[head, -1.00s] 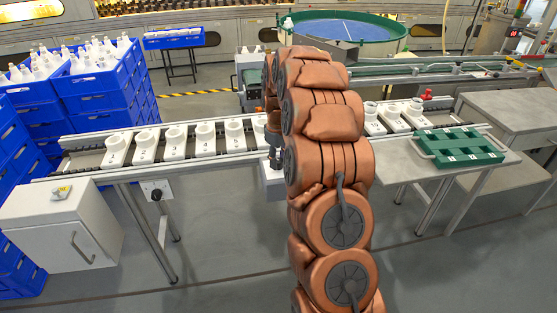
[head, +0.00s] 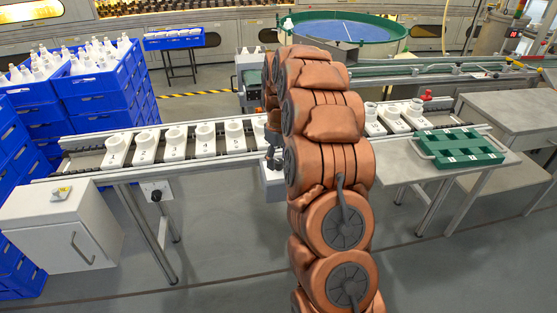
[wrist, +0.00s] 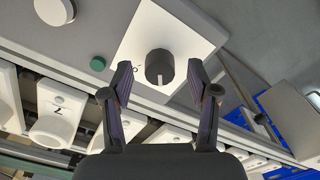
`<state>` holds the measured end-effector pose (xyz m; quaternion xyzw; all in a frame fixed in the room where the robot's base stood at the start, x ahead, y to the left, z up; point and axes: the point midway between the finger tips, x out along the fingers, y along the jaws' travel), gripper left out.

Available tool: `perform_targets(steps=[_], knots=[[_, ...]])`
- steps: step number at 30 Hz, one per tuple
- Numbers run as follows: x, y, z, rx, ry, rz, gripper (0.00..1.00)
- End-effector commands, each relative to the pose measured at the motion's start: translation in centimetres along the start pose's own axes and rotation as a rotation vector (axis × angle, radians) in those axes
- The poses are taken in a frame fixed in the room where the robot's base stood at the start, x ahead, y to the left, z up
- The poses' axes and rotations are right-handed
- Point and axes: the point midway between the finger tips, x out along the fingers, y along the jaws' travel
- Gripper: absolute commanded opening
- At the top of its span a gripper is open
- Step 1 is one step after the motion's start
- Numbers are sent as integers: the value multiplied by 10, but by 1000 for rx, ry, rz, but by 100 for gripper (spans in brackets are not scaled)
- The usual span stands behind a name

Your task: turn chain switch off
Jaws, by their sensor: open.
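A dark round knob (wrist: 159,66) sits on a white plate (wrist: 178,28) in the wrist view. It has a pale pointer line at its lower side, and a small round mark is on the plate to its left. My gripper (wrist: 160,76) is open, one finger on each side of the knob, with visible gaps. I cannot tell whether the fingertips are down at the knob's height. In the head view my gripper (head: 274,160) is over a pale box (head: 272,188) at the conveyor's front edge; the knob is hidden there.
A green button (wrist: 98,63) and a white round knob (wrist: 54,10) are near the plate. Numbered white holders (head: 174,145) line the conveyor behind. Another plate with a black knob (head: 156,195) is at left. A green tray (head: 458,147) stands at right.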

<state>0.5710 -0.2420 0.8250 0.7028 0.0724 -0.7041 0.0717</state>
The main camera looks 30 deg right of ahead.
Motion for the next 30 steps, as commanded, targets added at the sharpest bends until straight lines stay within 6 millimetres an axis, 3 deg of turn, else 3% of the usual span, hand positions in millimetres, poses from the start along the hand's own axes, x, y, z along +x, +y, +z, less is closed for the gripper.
perform_targets(steps=[15,22,30], knots=[[-91,1,-1,0,7,5,60],[-111,1,-1,0,5,3,60],[-114,0,0,0,2,2,60]])
